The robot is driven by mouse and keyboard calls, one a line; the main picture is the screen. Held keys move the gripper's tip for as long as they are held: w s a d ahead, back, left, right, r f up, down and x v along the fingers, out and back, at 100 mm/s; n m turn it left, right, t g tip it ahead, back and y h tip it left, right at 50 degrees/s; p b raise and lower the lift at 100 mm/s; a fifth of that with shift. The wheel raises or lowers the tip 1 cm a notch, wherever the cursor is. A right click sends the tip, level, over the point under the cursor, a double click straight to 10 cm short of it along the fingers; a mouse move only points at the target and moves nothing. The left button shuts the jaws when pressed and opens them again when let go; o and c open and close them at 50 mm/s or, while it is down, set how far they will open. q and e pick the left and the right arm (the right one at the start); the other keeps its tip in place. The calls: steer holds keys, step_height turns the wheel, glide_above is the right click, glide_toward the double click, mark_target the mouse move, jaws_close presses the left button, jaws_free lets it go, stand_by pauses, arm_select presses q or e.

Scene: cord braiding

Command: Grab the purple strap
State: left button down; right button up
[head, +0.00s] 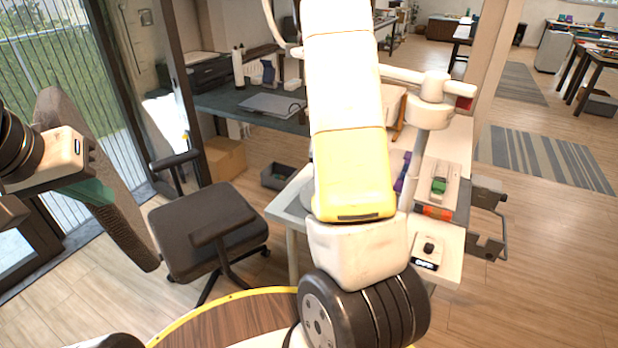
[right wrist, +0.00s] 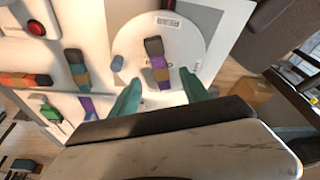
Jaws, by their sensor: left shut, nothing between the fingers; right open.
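A purple strap (head: 402,172) shows in the head view on the work table, just right of my right arm. In the right wrist view, a strap with a purple band (right wrist: 160,74) and grey and tan parts lies on a white round disc (right wrist: 190,50). My left gripper (head: 96,192) is shut and empty at the far left.
An office chair (head: 205,215) stands left of the table. Open floor lies to the right.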

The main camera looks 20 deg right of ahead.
steer(key=x, duration=0.6)
steer(key=shift+w+d+f, duration=0.15)
steer(key=shift+w+f, duration=0.05)
steer(key=shift+c, duration=0.2)
jaws_close()
